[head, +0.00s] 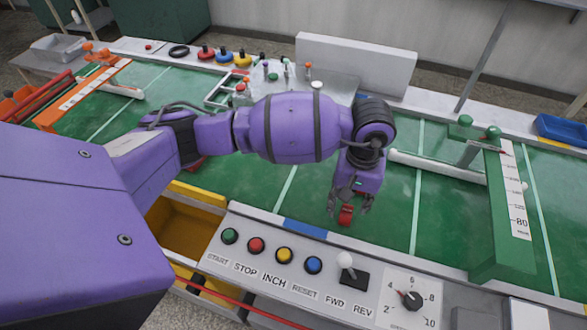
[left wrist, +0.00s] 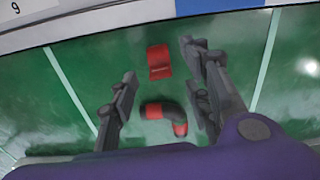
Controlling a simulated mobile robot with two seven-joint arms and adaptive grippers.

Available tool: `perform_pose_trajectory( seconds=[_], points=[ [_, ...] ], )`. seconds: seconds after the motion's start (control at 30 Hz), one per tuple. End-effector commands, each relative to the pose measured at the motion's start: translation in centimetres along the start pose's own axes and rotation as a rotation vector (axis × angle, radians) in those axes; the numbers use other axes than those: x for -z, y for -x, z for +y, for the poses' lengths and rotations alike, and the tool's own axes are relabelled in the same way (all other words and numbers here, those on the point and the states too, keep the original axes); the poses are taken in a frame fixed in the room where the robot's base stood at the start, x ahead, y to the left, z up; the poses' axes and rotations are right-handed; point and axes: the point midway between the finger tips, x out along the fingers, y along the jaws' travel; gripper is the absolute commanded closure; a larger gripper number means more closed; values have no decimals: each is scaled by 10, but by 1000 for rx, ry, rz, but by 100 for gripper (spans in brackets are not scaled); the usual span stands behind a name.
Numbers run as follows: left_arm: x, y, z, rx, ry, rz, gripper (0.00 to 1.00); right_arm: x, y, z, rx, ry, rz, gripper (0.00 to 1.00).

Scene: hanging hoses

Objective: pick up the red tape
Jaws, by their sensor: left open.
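A small red piece (head: 346,215), which looks like the red tape, lies on the green table top near the control panel. It also shows in the left wrist view (left wrist: 159,62), ahead of and between the fingertips. My left gripper (head: 349,207) points down over it, open and empty, with its fingers on either side in the picture. I cannot tell how far above the table the fingertips are. A curved dark piece with red ends (left wrist: 165,115) lies on the green surface between the fingers in the left wrist view. My right gripper is not in view.
The control panel (head: 290,255) with coloured buttons and a lever runs along the near edge. A green stand with a scale (head: 497,210) and a white tube (head: 435,168) are at the right. A yellow bin (head: 190,190) sits at left. Coloured knobs stand along the back.

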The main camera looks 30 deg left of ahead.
Motion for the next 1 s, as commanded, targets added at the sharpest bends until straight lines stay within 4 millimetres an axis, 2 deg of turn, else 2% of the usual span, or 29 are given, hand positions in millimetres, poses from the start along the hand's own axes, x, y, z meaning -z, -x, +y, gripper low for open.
perform_pose_trajectory(
  seconds=[0.2,0.47,0.53,0.73,1.0],
  points=[
    [2,-27,0,-3,1,2,55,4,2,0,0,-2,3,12],
    [3,-31,0,-4,0,3,55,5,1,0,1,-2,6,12],
    [3,-31,1,-4,0,4,61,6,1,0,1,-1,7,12],
    [3,-30,1,-4,0,4,87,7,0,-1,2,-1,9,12],
    [3,-30,1,-4,0,4,88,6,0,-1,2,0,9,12]
  ],
)
